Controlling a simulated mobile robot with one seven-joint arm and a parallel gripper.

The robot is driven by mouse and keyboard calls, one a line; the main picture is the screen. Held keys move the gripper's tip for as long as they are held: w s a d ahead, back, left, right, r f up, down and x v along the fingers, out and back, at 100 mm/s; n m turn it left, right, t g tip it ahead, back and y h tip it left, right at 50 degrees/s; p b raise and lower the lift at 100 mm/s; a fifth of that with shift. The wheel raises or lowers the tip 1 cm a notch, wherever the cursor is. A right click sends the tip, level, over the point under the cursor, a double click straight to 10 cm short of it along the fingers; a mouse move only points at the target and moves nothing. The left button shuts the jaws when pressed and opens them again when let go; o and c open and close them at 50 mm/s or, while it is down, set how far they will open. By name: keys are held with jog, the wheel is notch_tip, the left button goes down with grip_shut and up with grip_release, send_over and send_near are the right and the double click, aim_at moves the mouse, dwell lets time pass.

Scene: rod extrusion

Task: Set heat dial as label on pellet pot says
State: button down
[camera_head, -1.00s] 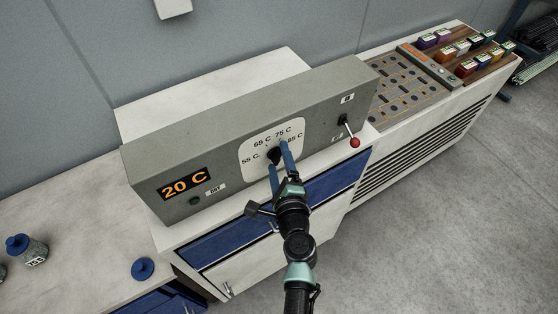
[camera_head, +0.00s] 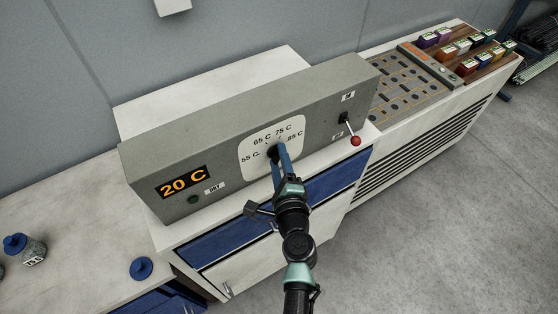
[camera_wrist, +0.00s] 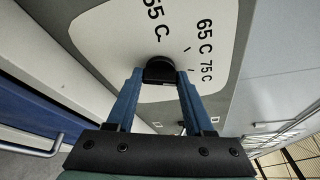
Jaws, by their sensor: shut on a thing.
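The heat dial is a black knob (camera_wrist: 158,66) on a white plate (camera_head: 247,168) marked 55 C, 65 C, 75 C and 85 C. My gripper (camera_head: 277,153) is shut on the knob, one blue finger on each side in the wrist view. The fingers hide part of the knob, and I cannot tell which mark it points to. A pellet pot (camera_head: 34,250) stands on the counter at the far left. Its white label (camera_head: 35,261) is too small and slanted to read surely. The orange display (camera_head: 184,182) reads 20 C.
A blue lid (camera_head: 142,268) lies on the counter left of the grey control box (camera_head: 230,108). A red-knobbed lever (camera_head: 355,141) and a green button (camera_head: 194,199) are on the box. Another blue-lidded pot (camera_head: 15,243) is at the left edge. Coloured boxes (camera_head: 463,47) stand far right.

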jog(key=f+n+b, duration=0.1)
jog(key=b, duration=0.3)
jog(key=shift+n+t, duration=0.3)
jog(key=shift+t, duration=0.1)
jog(key=n+t+b, duration=0.1)
jog(key=n+b, duration=0.1)
jog(key=b, duration=0.5)
jog(key=shift+f+n+b, duration=0.2)
jog(key=shift+n+b, duration=0.1)
jog(key=shift+n, duration=0.1)
jog(key=n+t+b, duration=0.1)
jog(key=n+b, duration=0.1)
jog(key=b, duration=0.4)
jog(key=shift+n, duration=0.3)
jog(key=b, duration=0.1)
jog(key=n+b, duration=0.1)
jog(key=b, duration=0.1)
jog(key=shift+r+n+t, duration=0.25)
jog(key=shift+n+t, duration=0.05)
jog(key=shift+t, duration=0.1)
jog(key=shift+r+b, duration=0.2)
jog(key=shift+b, duration=0.2)
jog(key=shift+c, duration=1.4)
grip_release()
